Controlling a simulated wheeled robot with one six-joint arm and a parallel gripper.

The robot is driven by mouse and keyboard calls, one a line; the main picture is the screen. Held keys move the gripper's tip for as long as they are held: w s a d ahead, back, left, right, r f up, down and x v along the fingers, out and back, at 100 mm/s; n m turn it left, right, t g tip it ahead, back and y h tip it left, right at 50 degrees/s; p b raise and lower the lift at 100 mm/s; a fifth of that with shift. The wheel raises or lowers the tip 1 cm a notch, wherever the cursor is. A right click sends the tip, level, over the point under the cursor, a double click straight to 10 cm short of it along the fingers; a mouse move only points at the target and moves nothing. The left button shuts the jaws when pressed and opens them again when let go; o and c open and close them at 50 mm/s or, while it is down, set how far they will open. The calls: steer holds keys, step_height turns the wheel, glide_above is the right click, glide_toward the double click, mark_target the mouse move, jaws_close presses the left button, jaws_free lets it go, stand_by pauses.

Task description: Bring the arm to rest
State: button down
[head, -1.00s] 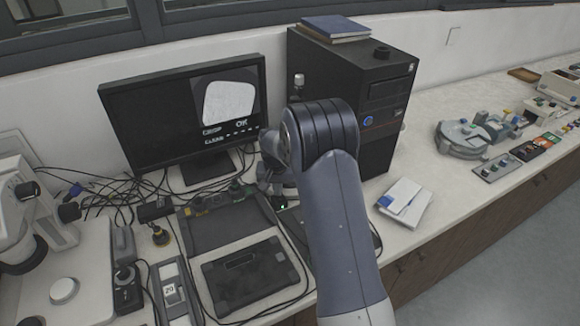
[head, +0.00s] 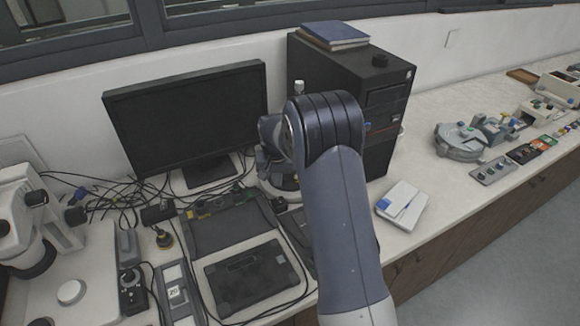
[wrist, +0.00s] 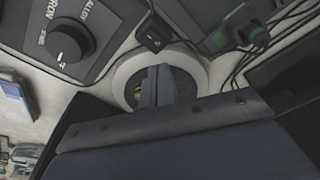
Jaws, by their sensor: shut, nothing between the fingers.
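My arm rises through the middle of the head view and bends at its dark ribbed joint. My gripper (wrist: 158,74) shows in the wrist view with its fingers together and nothing between them. The fingers stand in front of a white round ring (wrist: 121,77) with a dark middle; I cannot tell whether they touch it. In the head view the gripper end is mostly hidden behind my own arm, left of the black computer tower (head: 384,100).
A black monitor (head: 190,115) stands to the left, its screen dark. A dark tablet (head: 250,278) and cables crowd the bench below it. A white-and-blue box (head: 402,204) lies to the right. A grey device (head: 460,142) sits farther right. The floor at lower right is clear.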

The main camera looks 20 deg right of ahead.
mark_target(278, 198)
steer(key=shift+r, duration=0.45)
steer(key=shift+f, duration=0.1)
step_height(278, 198, down, 7)
steer(key=b, duration=0.3)
steer(key=shift+b, duration=0.4)
steer(key=shift+r, duration=0.25)
